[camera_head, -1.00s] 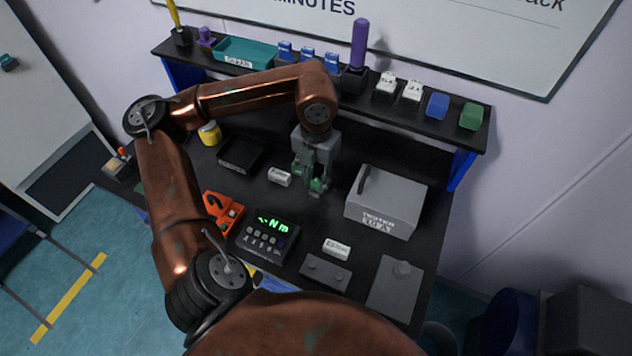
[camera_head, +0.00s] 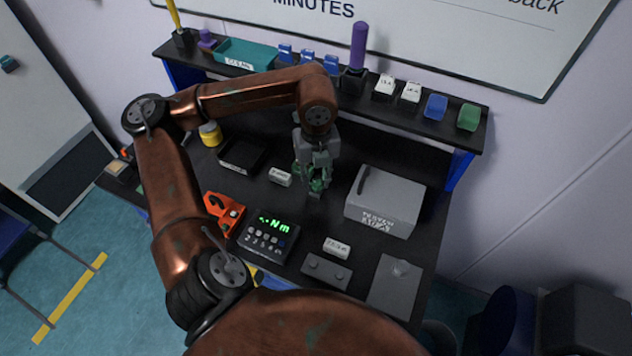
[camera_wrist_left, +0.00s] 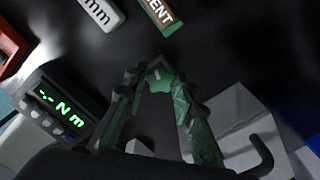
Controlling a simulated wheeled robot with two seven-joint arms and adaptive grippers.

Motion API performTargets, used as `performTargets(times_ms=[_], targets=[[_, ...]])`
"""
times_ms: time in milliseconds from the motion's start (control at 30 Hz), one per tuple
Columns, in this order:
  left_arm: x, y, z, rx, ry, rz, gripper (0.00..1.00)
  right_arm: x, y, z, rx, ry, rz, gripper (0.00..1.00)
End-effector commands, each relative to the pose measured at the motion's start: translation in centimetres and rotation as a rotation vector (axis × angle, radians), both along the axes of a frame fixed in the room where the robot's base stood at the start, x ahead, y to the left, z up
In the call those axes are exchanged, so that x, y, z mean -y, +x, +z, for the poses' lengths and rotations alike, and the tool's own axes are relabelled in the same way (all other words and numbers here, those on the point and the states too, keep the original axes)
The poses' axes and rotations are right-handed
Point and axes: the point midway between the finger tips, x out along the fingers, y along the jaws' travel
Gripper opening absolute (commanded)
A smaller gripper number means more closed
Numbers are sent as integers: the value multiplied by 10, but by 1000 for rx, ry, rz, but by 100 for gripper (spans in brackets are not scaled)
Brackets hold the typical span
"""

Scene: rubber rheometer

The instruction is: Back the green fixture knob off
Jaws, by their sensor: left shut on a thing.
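The green fixture knob (camera_wrist_left: 158,78) shows between the fingertips of my left gripper in the left wrist view, with a pale mark on its top. My left gripper (camera_head: 313,187) points down at the middle of the black bench and is shut on the knob. Its greenish fingers (camera_wrist_left: 160,85) flank the knob and hide its sides. The fixture under the knob is mostly hidden. My right gripper is in neither view.
A grey tester box (camera_head: 385,203) with a handle stands close to the right. A meter with a green display (camera_head: 268,238) and a red-orange piece (camera_head: 222,212) lie to the front left. A black tray (camera_head: 240,154) is behind left. A raised shelf (camera_head: 270,77) runs along the back.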

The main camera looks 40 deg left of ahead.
Motion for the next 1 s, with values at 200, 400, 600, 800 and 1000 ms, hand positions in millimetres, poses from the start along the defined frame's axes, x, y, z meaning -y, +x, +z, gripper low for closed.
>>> performTargets(times_ms=[200,400,600,800,1000], targets=[[0,-1,-1,-4,0,22,0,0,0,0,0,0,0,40],[0,-1,-1,-4,0,80,0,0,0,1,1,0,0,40],[0,-1,-1,-4,1,327,0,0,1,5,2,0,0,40],[0,-1,-2,-5,2,423,0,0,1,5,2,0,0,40],[0,-1,-2,-5,1,421,27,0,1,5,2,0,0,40]])
